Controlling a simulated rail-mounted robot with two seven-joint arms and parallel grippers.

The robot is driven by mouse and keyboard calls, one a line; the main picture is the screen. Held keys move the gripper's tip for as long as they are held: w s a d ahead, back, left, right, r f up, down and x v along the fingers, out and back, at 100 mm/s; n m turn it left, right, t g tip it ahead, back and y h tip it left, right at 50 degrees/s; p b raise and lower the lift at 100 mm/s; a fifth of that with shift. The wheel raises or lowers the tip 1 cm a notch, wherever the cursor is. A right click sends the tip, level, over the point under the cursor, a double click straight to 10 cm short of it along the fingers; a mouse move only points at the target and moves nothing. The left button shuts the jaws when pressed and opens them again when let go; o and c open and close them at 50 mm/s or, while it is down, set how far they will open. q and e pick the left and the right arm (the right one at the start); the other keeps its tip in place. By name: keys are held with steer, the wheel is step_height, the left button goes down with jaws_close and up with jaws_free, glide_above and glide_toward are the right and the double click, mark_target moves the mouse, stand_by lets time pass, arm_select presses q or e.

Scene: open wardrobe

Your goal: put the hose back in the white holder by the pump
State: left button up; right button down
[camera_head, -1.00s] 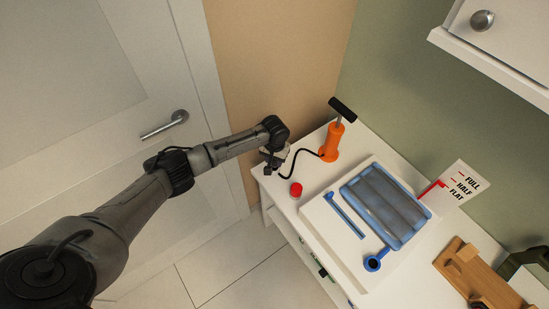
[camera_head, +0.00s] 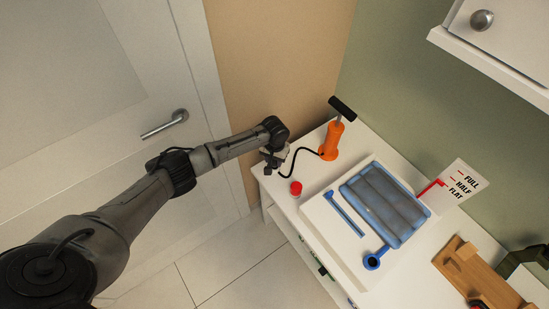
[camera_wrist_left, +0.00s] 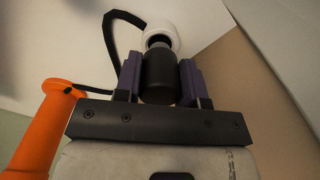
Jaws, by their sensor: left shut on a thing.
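The orange pump (camera_head: 330,141) with a black handle stands upright near the back left corner of the white cabinet top; its orange body also shows at the left of the left wrist view (camera_wrist_left: 38,135). The black hose (camera_head: 300,150) runs from the pump to my left gripper (camera_head: 272,165). In the left wrist view my left gripper (camera_wrist_left: 160,80) is shut on the hose's dark end piece (camera_wrist_left: 158,75). The white holder (camera_wrist_left: 162,38) is a round ring at the tip of that end piece. I cannot tell how deep the end sits in it. My right gripper is not in view.
A red cap (camera_head: 296,188) stands near the front left edge. A white tray (camera_head: 318,215) bears a blue ribbed mat (camera_head: 385,205), a blue bar and a blue ring piece. A FULL/HALF/FLAT sign (camera_head: 461,185) and a wooden rack (camera_head: 465,270) are to the right.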

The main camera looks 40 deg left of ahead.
arm_select(q)
steer(key=shift+f+b, duration=0.35)
steer(key=shift+f, duration=0.8)
steer(key=o, duration=1.1)
steer(key=shift+r, duration=0.1)
step_height(320, 180, up, 12)
steer(key=p, duration=0.3)
steer(key=shift+r+p, duration=0.35)
steer(key=shift+r, duration=0.45)
